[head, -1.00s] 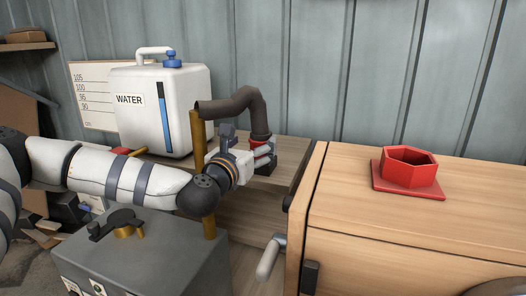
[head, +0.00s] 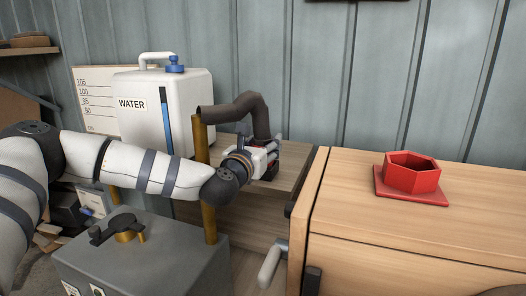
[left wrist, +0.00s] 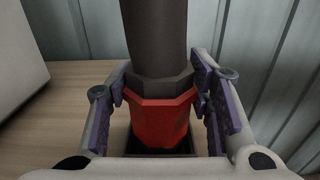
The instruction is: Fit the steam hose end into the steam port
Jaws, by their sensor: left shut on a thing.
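The steam hose (head: 240,106) is dark brown and bends from the top of a brass pipe down to its red end. The red hose end (left wrist: 160,118) is faceted and upright in the left wrist view, between my gripper's purple-padded fingers; in the head view the gripper mostly hides it. My left gripper (head: 273,158) is shut on it. A dark square base (left wrist: 186,147) shows just below the red end; I cannot tell if the two are apart. The steam port (head: 412,175) is a red hexagonal open socket on a square plate on top of the wooden box, to the right. My right gripper is not in view.
The white water tank (head: 190,110) stands behind my left arm. The brass pipe (head: 202,150) rises from a grey metal box (head: 150,260) at the front. The wooden box (head: 350,200) stands right of the gripper, with its top clear around the port.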

